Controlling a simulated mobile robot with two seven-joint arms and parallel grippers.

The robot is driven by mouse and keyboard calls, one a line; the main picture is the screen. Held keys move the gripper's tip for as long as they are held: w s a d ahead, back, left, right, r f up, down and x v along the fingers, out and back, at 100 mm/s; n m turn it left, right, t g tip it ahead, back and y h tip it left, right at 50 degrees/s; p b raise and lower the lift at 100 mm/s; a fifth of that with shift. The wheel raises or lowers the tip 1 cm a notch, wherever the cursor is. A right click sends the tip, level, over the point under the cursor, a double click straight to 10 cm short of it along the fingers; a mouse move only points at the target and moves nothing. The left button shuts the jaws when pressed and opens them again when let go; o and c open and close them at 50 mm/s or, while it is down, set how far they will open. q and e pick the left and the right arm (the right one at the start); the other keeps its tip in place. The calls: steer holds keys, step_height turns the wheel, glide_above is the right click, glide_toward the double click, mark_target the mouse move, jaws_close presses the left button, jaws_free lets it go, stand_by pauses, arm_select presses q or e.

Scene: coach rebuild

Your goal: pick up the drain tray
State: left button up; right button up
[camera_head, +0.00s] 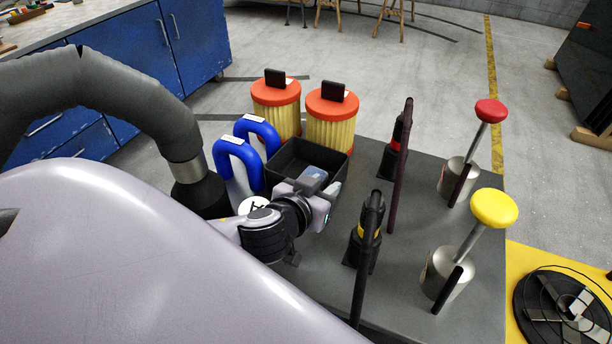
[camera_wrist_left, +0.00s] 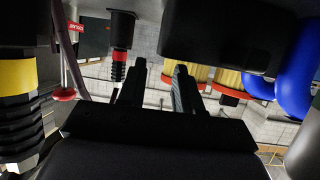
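The drain tray, a black open rectangular bin (camera_head: 345,172), stands on the grey cart top in the head view. In the upside-down wrist view a black block, apparently the tray (camera_wrist_left: 215,35), shows at the top right. My left gripper (camera_head: 318,198) is in front of the tray's near right side and hides part of it. In the wrist view the two dark fingers of my left gripper (camera_wrist_left: 158,80) stand apart with nothing between them. I cannot tell whether they touch the tray. My right gripper is not in view.
Two yellow filters with orange lids (camera_head: 332,104) stand behind the tray. Blue-handled items (camera_head: 238,158) and a thick grey hose (camera_head: 110,85) are left. Black tools (camera_head: 365,235) and red-topped (camera_head: 490,110) and yellow-topped plungers (camera_head: 493,208) are right.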

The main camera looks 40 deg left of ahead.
mark_target(335, 178)
arm_select(q)
steer(key=shift+x, duration=3.2)
steer(key=shift+r, duration=0.1)
jaws_close()
